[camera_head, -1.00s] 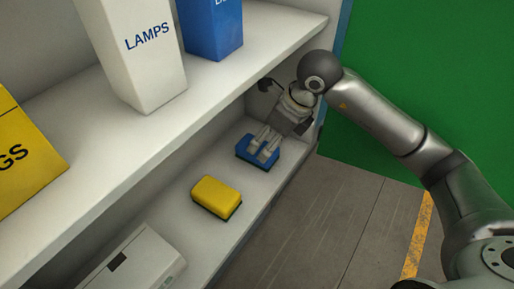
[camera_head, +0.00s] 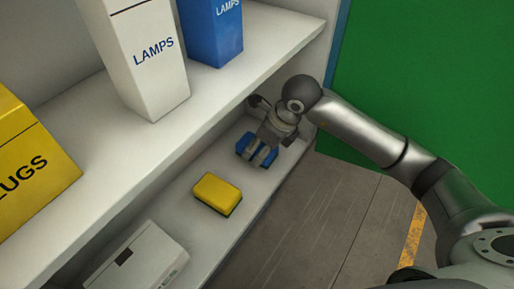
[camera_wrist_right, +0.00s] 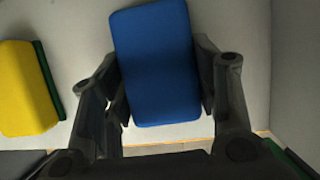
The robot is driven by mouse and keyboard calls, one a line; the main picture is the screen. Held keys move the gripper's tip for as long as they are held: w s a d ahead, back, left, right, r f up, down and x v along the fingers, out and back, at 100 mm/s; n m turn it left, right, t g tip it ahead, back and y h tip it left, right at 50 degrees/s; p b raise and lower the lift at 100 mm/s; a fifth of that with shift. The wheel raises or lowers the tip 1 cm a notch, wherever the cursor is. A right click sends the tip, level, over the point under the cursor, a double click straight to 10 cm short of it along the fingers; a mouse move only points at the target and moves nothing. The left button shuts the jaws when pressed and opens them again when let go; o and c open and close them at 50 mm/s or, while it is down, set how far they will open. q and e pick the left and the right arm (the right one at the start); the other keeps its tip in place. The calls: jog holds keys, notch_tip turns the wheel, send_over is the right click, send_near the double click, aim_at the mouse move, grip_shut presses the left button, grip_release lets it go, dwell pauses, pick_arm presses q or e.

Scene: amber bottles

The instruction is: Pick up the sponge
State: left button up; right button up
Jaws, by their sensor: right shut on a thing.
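A blue sponge (camera_head: 242,144) is on the lower shelf near its right end. My right gripper (camera_head: 260,157) reaches down over it and is shut on it. In the right wrist view the blue sponge (camera_wrist_right: 157,65) sits between the two fingers of the right gripper (camera_wrist_right: 163,90), one on each long side. A yellow sponge with a dark green underside (camera_head: 217,193) lies apart from it on the same shelf, to the left and nearer. It also shows at the left of the right wrist view (camera_wrist_right: 25,90). My left gripper is not in view.
The upper shelf (camera_head: 210,105) overhangs the lower one and holds a white LAMPS box (camera_head: 150,60), a blue box (camera_head: 212,30) and a yellow box (camera_head: 30,165). A pale case (camera_head: 140,262) stands on the lower shelf at front left. Floor (camera_head: 310,225) lies beyond the shelf edge.

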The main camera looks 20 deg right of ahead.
jog(key=shift+r, duration=0.1)
jog(key=shift+r+b, duration=0.75)
jog(key=shift+s+d+r+b, duration=1.05)
jog(key=shift+s+d+r, duration=0.5)
jog(key=shift+d+r, duration=0.3)
jog(key=shift+s+d+r+b, duration=1.1)
jog(key=shift+s+d+r, duration=0.55)
jog(key=shift+r, duration=0.3)
jog(key=shift+s+d+r+b, duration=1.05)
jog(key=shift+s+d+r, duration=0.4)
jog(key=shift+d+r, duration=0.4)
jog(key=shift+o, duration=1.4)
jog(key=c, duration=0.5)
jog(key=shift+o, duration=0.2)
